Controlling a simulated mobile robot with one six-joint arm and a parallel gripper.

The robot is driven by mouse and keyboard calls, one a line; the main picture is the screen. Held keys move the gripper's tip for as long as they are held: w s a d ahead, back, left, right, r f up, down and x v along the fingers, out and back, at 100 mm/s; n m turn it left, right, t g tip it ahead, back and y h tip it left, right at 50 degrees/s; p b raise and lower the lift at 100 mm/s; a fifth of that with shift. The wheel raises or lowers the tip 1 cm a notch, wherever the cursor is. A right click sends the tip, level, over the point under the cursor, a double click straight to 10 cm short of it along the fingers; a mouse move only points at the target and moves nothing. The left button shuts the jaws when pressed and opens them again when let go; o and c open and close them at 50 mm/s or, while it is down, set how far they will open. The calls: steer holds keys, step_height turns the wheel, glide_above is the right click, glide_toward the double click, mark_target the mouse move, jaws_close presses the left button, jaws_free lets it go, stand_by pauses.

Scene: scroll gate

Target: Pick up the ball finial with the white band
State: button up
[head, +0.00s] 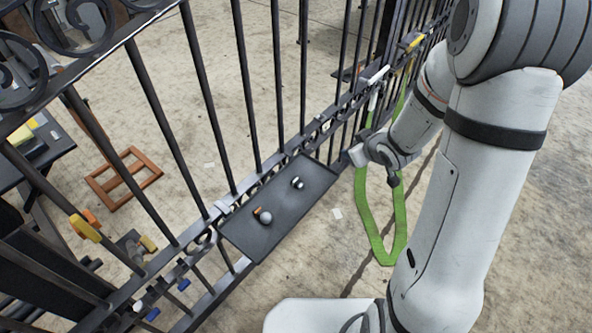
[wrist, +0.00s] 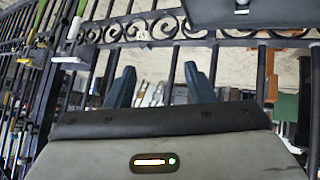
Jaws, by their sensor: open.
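A small ball finial (head: 297,183) with a pale, whitish part lies toward the far end of a dark tray (head: 270,237) fixed at the gate; I take it for the white-banded one, but it is too small to be sure. A second finial (head: 265,217), a grey ball with an orange part, lies nearer on the same tray. My gripper (head: 358,156) is right of the tray, apart from both finials. In the wrist view my gripper (wrist: 160,85) is open and empty, with the tray (wrist: 205,12) and a pale finial piece (wrist: 241,6) at the top edge.
The black iron gate (head: 243,75) with bars and scrolls runs behind the tray. A green strap (head: 375,235) hangs in a loop near my arm. Clips (head: 372,77) sit on the rail farther along. An orange wooden frame (head: 124,180) lies on the floor beyond the gate.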

steer(key=a+f+n+y+b, duration=0.2)
steer(key=a+f+y+b, duration=0.2)
steer(key=f, duration=0.7)
steer(key=y+b, duration=0.3)
steer(key=y, duration=0.1)
glide_toward(301, 184)
steer(key=w+a, duration=0.1)
steer(key=w, duration=0.1)
steer(key=shift+a+f+n, duration=0.35)
steer(key=shift+f+n, duration=0.05)
steer(key=shift+f, duration=0.15)
steer(key=b+x, duration=0.2)
steer(key=x, duration=0.5)
steer(key=shift+s+a, duration=0.1)
steer(key=shift+a, duration=0.05)
steer(key=shift+r, duration=0.1)
jaws_close()
